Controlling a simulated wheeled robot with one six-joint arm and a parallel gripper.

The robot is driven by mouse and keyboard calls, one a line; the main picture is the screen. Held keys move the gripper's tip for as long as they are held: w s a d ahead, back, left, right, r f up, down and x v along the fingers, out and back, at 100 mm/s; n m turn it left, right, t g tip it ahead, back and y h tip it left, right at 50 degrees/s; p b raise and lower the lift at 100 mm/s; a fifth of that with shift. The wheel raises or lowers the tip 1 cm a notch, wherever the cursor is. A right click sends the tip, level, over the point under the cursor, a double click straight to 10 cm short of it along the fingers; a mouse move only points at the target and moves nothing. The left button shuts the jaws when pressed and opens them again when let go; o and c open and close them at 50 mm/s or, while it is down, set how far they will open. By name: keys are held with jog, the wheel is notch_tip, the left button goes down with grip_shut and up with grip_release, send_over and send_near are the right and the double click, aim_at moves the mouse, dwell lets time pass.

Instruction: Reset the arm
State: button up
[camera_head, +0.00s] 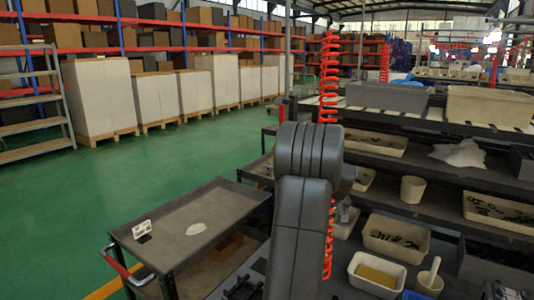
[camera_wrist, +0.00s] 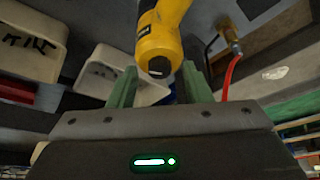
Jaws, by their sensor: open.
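My dark arm (camera_head: 300,220) stands upright in the middle of the head view. It hides most of my gripper, and only a bit of grey hardware shows at its right edge. In the wrist view my gripper (camera_wrist: 157,74) has two pale green fingers spread well apart. A yellow rounded part with a dark end (camera_wrist: 157,45) appears between and beyond the fingers. I cannot tell how far it is from them, and nothing is seen clamped.
A grey cart (camera_head: 190,222) with a white patch and a small sign stands at left. Shelves with pale bins (camera_head: 397,237) and a white cup (camera_head: 412,189) are at right. A red coiled hose (camera_head: 328,80) hangs behind my arm. Green floor (camera_head: 60,210) is open at left.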

jog(key=m, duration=0.1)
jog(key=m+h, duration=0.1)
jog(key=m, duration=0.1)
jog(key=shift+a+m, duration=0.2)
jog(key=shift+m, duration=0.1)
jog(key=shift+a+m+g+h, duration=0.15)
jog(key=shift+m+h, duration=0.25)
jog(key=shift+m, duration=0.5)
jog(key=shift+m+g+h, duration=0.15)
jog(key=shift+m+h, duration=0.25)
jog(key=shift+m, duration=0.5)
jog(key=shift+w+a+m+g+h, duration=0.15)
jog(key=shift+m+g+h, duration=0.3)
jog(key=shift+m, duration=1.05)
jog(key=shift+w+m+g+h, duration=0.1)
jog(key=shift+m+g+h, duration=0.3)
jog(key=shift+m, duration=1.1)
jog(key=shift+s+r, duration=0.1)
